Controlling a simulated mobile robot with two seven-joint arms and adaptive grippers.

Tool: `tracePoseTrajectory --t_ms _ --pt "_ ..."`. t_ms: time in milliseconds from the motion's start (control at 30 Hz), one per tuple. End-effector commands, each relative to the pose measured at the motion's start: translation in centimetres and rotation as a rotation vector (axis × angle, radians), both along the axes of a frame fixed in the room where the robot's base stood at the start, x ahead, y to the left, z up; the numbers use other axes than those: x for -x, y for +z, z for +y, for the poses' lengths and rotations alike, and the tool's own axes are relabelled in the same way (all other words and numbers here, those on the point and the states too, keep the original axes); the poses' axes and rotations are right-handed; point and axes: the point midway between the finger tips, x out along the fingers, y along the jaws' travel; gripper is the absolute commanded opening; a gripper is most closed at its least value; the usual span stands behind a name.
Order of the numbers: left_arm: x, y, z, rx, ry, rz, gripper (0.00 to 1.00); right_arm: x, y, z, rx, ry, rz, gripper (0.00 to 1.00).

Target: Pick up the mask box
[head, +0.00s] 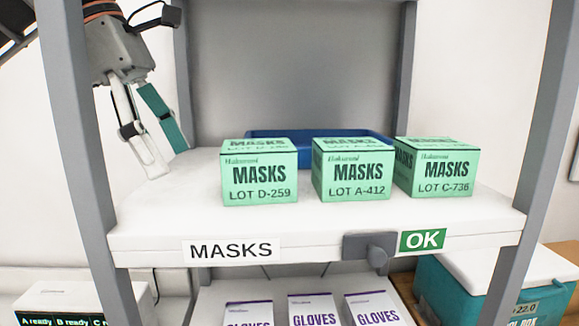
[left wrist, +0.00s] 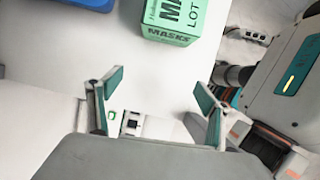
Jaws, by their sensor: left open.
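Three green mask boxes stand upright in a row on the white shelf (head: 330,230): LOT D-259 (head: 260,180) at left, LOT A-412 (head: 352,178) in the middle, and LOT C-736 (head: 435,172) at right. My left gripper (head: 168,158) is open and empty at the shelf's left end, left of the D-259 box and apart from it. In the left wrist view, the open fingers (left wrist: 156,88) have nothing between them. A green mask box (left wrist: 176,20) shows there at the top, its lot number cut off. My right gripper is not in view.
A blue tray (head: 272,133) lies behind the boxes. Grey posts (head: 75,110) flank the shelf. The front edge carries a MASKS label (head: 231,250), a dark grey block (head: 369,248) and a green OK sign (head: 422,240). Glove boxes (head: 313,310) stand below. The shelf's left end is bare.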

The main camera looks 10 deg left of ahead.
Motion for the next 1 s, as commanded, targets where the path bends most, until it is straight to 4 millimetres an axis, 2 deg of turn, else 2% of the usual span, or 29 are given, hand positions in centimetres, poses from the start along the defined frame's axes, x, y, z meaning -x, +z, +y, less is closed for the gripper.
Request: tracePoseTrajectory --t_ms 333,667,867,1000 --pt "-1.9 0.0 -5.6 -0.003 -0.004 0.001 0.78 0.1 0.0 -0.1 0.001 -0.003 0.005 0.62" --pt "-2.9 0.0 -8.0 -0.002 -0.004 0.001 0.78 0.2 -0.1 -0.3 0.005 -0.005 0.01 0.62" --pt "-4.0 0.0 -11.2 -0.003 -0.004 0.001 0.78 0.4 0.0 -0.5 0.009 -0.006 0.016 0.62" --pt "-4.2 -2.0 -11.7 -0.001 -0.003 0.003 0.78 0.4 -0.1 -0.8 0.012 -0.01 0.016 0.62"
